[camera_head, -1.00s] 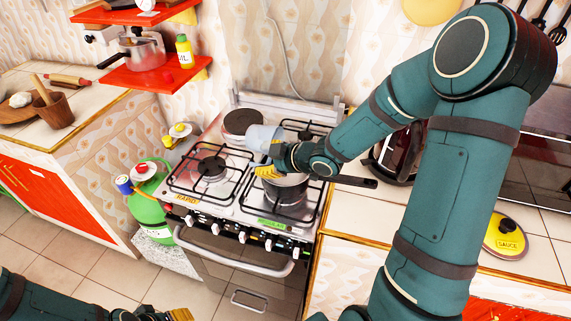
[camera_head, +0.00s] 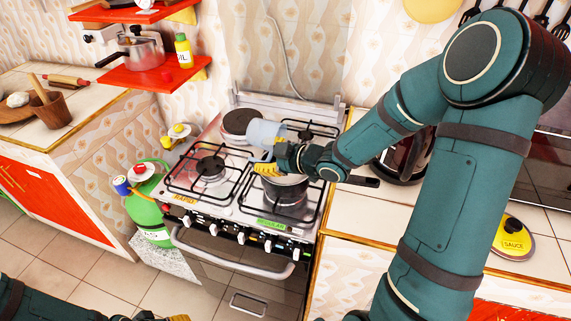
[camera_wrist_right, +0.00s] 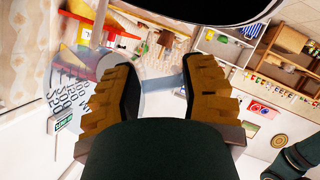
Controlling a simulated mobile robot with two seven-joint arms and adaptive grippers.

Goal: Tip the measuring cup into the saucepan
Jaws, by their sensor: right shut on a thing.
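The clear bluish measuring cup (camera_head: 265,131) is held by my right gripper (camera_head: 268,166) above the stove, at the back left of the saucepan (camera_head: 287,191). The cup looks tipped over toward its side; any contents cannot be made out. In the right wrist view, the cup's clear wall with printed markings (camera_wrist_right: 72,92) shows beside the yellow-padded fingers (camera_wrist_right: 160,95), which close on its handle. The saucepan stands on the front right burner, its handle (camera_head: 358,181) pointing right, its opening partly hidden by my right gripper. My left gripper (camera_head: 176,318) is cut off at the bottom edge.
The stove (camera_head: 225,215) has several burners with black grates. A green gas cylinder (camera_head: 149,212) stands left of it. A red shelf (camera_head: 150,80) hangs at upper left.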

